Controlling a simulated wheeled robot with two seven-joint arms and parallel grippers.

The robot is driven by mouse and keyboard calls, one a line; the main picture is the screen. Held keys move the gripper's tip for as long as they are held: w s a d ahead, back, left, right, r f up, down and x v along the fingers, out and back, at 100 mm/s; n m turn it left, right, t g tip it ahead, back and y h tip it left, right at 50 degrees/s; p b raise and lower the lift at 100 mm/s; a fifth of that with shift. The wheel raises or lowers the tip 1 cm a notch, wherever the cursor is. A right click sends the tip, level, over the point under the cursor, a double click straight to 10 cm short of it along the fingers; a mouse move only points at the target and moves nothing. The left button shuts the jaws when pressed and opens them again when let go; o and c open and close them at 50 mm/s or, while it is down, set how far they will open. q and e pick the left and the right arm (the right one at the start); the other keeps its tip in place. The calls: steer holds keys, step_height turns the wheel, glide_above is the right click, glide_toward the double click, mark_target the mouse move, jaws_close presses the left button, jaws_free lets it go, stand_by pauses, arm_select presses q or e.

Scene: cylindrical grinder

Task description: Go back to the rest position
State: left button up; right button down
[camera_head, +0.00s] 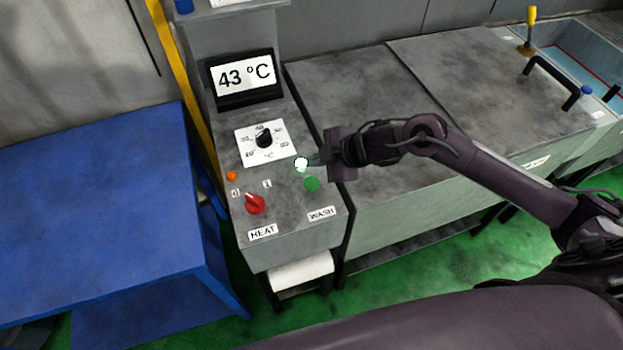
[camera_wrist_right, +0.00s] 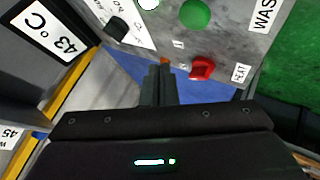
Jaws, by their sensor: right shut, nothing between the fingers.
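My right arm comes in from the right in the head view. My right gripper (camera_head: 314,160) is above the control panel (camera_head: 290,225), close to the white lamp (camera_head: 301,163) and the green WASH button (camera_head: 312,184). In the wrist view my right gripper (camera_wrist_right: 159,72) has its two fingers together with nothing between them. The red HEAT switch (camera_head: 255,204) and the dial (camera_head: 264,137) are on the panel, apart from the gripper. The display (camera_head: 245,77) reads 43 °C. My left gripper is not in view.
A blue table (camera_head: 90,210) stands to the left, beside a yellow post (camera_head: 180,80). Grey machine covers (camera_head: 360,95) with a black handle (camera_head: 553,78) and a yellow-handled lever (camera_head: 530,30) lie to the right. Green floor (camera_head: 440,265) shows below them.

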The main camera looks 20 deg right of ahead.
stand_by(0.4)
steer(key=s+a+r+m+t+h, duration=0.2)
steer(key=s+a+m+t, duration=0.15)
steer(key=a+m, duration=0.25)
steer(key=s+d+f+m+g+h, duration=0.1)
steer(key=s+d+m+g+h, duration=0.15)
steer(key=s+d+m, duration=0.4)
steer(key=s+d+f+m+g+h, duration=0.1)
steer(key=s+d+m+g+h, duration=0.2)
steer(key=s, duration=0.7)
step_height(320, 180, down, 32)
steer(key=f+g+y+b, duration=0.1)
steer(key=g+b, duration=0.1)
steer(key=b, duration=0.3)
steer(key=s+d+f+g+b, duration=0.1)
steer(key=s+d+f+b, duration=0.2)
steer(key=s+f, duration=1.8)
step_height(320, 180, down, 2)
steer(key=shift+d+f+g, duration=0.2)
steer(key=shift+g, duration=0.1)
